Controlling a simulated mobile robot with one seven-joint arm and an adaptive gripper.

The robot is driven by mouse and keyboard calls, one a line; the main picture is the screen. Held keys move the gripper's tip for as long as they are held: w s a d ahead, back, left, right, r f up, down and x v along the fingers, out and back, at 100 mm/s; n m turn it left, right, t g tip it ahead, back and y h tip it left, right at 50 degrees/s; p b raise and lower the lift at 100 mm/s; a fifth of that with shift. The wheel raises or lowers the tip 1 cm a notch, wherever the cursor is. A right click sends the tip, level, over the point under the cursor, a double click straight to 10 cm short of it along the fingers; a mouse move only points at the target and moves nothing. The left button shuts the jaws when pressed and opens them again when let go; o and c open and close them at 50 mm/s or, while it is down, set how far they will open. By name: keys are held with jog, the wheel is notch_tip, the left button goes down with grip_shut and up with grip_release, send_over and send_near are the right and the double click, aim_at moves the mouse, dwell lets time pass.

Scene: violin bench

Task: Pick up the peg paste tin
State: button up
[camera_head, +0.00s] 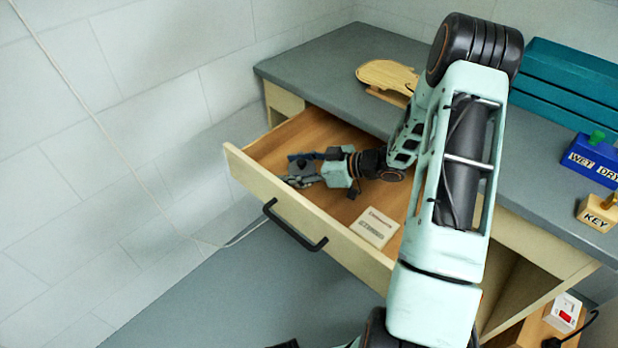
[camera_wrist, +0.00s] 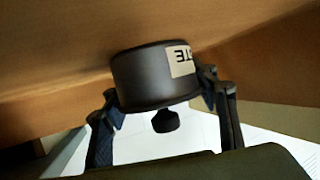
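The peg paste tin (camera_wrist: 140,80) is a dark round tin with a pale label whose visible letters read "TE". In the wrist view it sits between the two fingers of my gripper (camera_wrist: 161,97), which appear to touch it on both sides. A small dark knob (camera_wrist: 166,121) shows just below it. In the head view my gripper (camera_head: 298,169) is low inside the open drawer (camera_head: 345,205), near its left end. The tin is a small dark shape there, mostly hidden by the fingers. I cannot tell whether it still touches the wood.
A pale labelled box (camera_head: 376,228) lies in the drawer to the right of my gripper. The drawer front with its black handle (camera_head: 295,226) stands out from the grey bench (camera_head: 330,75). A wooden violin-shaped piece (camera_head: 387,74), a teal box (camera_head: 570,85) and blue WET/DRY block (camera_head: 592,160) are on top.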

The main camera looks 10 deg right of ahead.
grip_shut()
jog(key=shift+r, duration=0.15)
dwell(0.4)
